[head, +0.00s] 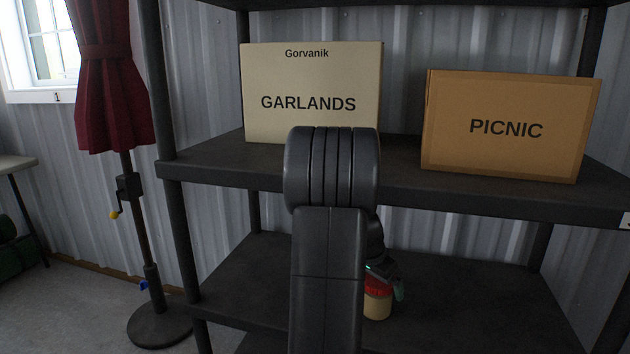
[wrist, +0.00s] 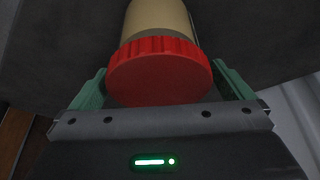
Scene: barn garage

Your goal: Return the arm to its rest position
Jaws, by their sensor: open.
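My gripper (wrist: 160,92) is open in the wrist view, its green fingers on either side of the red lid of a jar (wrist: 160,75). The jar has a pale tan body and stands on the lower shelf. In the head view my gripper (head: 388,285) shows only partly behind my arm, right beside the jar (head: 377,304). I cannot tell whether a finger touches the lid. My arm rises in the middle of the head view and hides part of the shelves.
A dark shelf unit (head: 215,168) holds a pale GARLANDS box (head: 310,85) and an orange PICNIC box (head: 510,125) above. The lower shelf (head: 470,300) looks clear to the right. A stand with a red parasol (head: 108,90) is at left.

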